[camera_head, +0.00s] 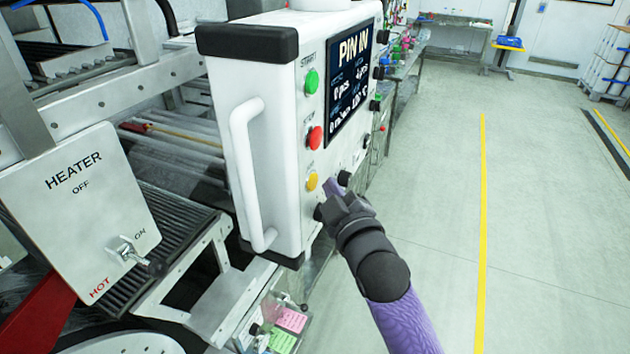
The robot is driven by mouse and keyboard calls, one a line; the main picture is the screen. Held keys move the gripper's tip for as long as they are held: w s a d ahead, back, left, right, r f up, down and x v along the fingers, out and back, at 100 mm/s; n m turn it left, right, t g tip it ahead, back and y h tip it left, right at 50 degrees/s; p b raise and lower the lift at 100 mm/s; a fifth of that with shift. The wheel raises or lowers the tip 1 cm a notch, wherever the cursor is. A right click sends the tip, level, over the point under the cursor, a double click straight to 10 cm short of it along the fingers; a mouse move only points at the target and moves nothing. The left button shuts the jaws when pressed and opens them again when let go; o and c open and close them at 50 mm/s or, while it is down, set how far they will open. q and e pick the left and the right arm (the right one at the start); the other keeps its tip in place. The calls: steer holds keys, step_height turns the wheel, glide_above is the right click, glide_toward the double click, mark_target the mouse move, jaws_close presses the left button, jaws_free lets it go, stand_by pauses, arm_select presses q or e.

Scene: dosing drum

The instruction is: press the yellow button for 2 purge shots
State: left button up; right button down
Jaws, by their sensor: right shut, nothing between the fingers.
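The yellow button (312,181) is on the narrow front panel of a white control box (265,110), below a red button (315,137) and a green button (312,81). My right gripper (331,188) is shut and empty, close to the right of the yellow button. I cannot tell whether it touches the panel. The button is in plain view. My left gripper is not in view.
A dark screen (353,82) reading "PIN IN" is on the box above my gripper. A white handle (248,175) sticks out on the box's left. A heater panel (80,210) with a switch stands at the left.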

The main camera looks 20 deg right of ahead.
steer(key=shift+w+a, duration=0.25)
steer(key=shift+w, duration=0.05)
steer(key=shift+w+a, duration=0.25)
steer(key=shift+w, duration=0.05)
stand_by(0.7)
steer(key=shift+s, duration=0.1)
steer(key=shift+s+d+p, duration=0.5)
steer(key=shift+s, duration=0.05)
steer(key=shift+s+d+p, duration=0.8)
steer(key=shift+s+d, duration=0.85)
steer(key=shift+s, duration=0.25)
